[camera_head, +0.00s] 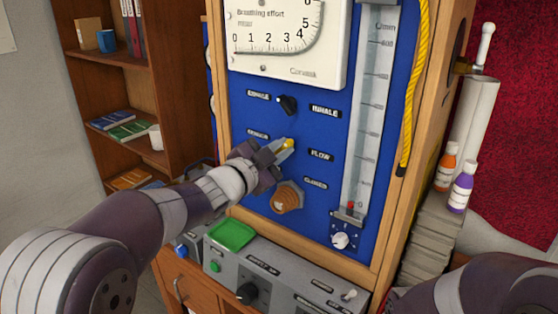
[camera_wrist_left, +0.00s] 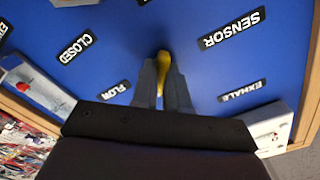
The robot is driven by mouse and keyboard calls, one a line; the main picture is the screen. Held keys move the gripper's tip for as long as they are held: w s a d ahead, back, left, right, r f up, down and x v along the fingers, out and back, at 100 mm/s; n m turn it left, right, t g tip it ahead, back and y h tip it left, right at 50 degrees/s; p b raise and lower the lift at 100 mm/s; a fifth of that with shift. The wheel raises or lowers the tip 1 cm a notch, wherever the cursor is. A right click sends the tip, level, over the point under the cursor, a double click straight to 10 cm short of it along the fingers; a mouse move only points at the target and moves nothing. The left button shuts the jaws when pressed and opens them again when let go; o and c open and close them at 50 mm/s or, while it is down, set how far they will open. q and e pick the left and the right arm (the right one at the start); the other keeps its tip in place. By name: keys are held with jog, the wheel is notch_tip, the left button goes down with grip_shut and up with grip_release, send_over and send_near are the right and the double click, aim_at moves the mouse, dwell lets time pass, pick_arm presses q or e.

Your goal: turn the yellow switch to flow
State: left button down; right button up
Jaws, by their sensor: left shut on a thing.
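The yellow switch (camera_head: 289,144) sits on the blue panel (camera_head: 262,170), between a label at its left that reads SENSOR in the wrist view (camera_wrist_left: 234,28) and the FLOW label (camera_head: 320,155). My left gripper (camera_head: 281,150) reaches it from the lower left and is shut on it. In the left wrist view the yellow switch (camera_wrist_left: 163,58) shows between the two grey fingers, its tip sticking out past them. The fingers hide much of the switch, so I cannot tell which label it points to. My right gripper is out of view.
A black switch (camera_head: 287,105) sits above, between the EXHALE and INHALE labels. An orange-brown knob (camera_head: 287,197) is just below my gripper. A clear flow tube (camera_head: 372,100) stands at right.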

pick_arm(q)
jog(key=shift+r+m+b, duration=0.15)
jog(key=shift+m+b, duration=0.15)
jog(key=shift+m, duration=0.1)
jog(key=c, duration=1.1)
grip_release()
jog(key=shift+c, duration=0.2)
jog(key=b+v, duration=0.2)
jog(key=v, duration=1)
jog(key=shift+s, duration=0.25)
jog(key=shift+a, duration=0.15)
